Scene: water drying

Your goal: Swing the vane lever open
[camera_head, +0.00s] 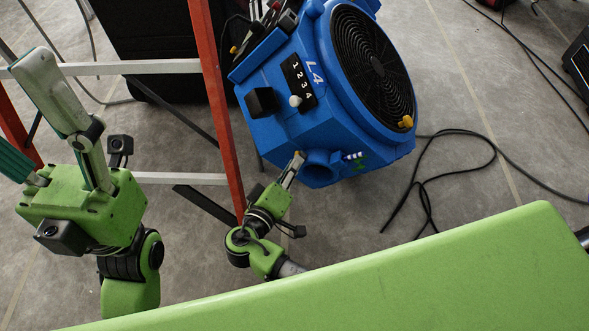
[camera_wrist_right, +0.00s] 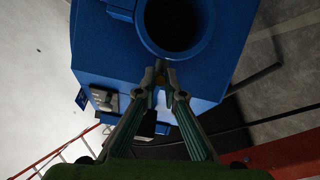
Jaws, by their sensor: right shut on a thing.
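A blue air mover (camera_head: 300,125) with a round black grille stands on the floor at the upper middle of the head view. My right gripper (camera_head: 297,160) is at its lower front, beside the round blue duct opening (camera_head: 322,168). My left gripper (camera_head: 22,115) is spread open and empty at the left.
A red and grey ladder frame (camera_head: 215,90) stands just left of the air mover. A black cable (camera_head: 425,180) lies on the concrete floor to the right. A white selector knob (camera_head: 295,100) and a yellow knob (camera_head: 406,122) are on the air mover.

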